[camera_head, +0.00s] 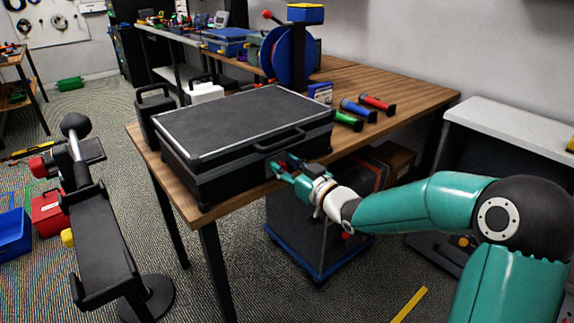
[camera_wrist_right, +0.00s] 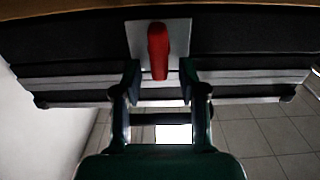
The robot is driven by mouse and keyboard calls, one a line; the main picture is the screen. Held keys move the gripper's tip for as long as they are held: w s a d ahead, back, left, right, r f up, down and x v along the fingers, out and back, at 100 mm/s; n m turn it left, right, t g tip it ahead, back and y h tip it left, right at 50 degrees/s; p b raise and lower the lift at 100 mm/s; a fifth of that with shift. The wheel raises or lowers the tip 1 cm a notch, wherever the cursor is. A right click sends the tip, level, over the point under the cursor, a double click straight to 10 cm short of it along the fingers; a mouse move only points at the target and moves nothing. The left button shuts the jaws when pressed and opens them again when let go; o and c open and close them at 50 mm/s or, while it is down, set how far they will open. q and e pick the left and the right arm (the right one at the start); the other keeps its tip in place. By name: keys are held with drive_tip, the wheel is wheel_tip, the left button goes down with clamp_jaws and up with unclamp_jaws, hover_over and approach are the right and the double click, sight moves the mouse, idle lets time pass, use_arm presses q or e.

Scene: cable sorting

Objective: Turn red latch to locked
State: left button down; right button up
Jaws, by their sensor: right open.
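The red latch (camera_wrist_right: 158,50) shows in the right wrist view on a pale metal plate (camera_wrist_right: 179,30) on the front of a black case. It points along the gap between my fingers. The closed black case (camera_head: 245,117) lies on the wooden table in the head view, with a handle on its front. My right gripper (camera_head: 280,168) is at the case's front, below the handle. In the right wrist view its two fingers (camera_wrist_right: 160,85) are apart, one on each side of the latch's end, with nothing gripped. My left gripper is not in view.
The wooden table (camera_head: 400,95) carries green, blue and red cylinders (camera_head: 360,108) right of the case. Small black and white cases (camera_head: 205,92) stand behind it. A dark box on a blue-edged base (camera_head: 305,235) is below the table. A black stand (camera_head: 100,235) is at left.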

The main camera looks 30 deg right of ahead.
clamp_jaws()
drive_tip(key=shift+d, duration=0.15)
drive_tip(key=shift+m, duration=0.4)
drive_tip(key=m, duration=0.3)
drive_tip(key=shift+d+m+p, duration=0.3)
drive_tip(key=shift+d, duration=0.1)
drive_tip(key=m, duration=0.1)
drive_tip(key=m+p, duration=0.1)
drive_tip(key=m, duration=0.2)
drive_tip(key=shift+d+f, duration=0.25)
drive_tip(key=shift+d, duration=0.15)
drive_tip(key=shift+d+f+m+p, duration=0.15)
drive_tip(key=shift+f+m+p, duration=0.3)
drive_tip(key=shift+m, duration=1.15)
drive_tip(key=shift+d+f+m+p, duration=0.2)
drive_tip(key=shift+m+p, duration=0.45)
drive_tip(key=shift+m, duration=0.95)
drive_tip(key=shift+d+f+m+p, duration=0.1)
drive_tip(key=shift+f+m+p, duration=0.35)
drive_tip(key=shift+m, duration=1.15)
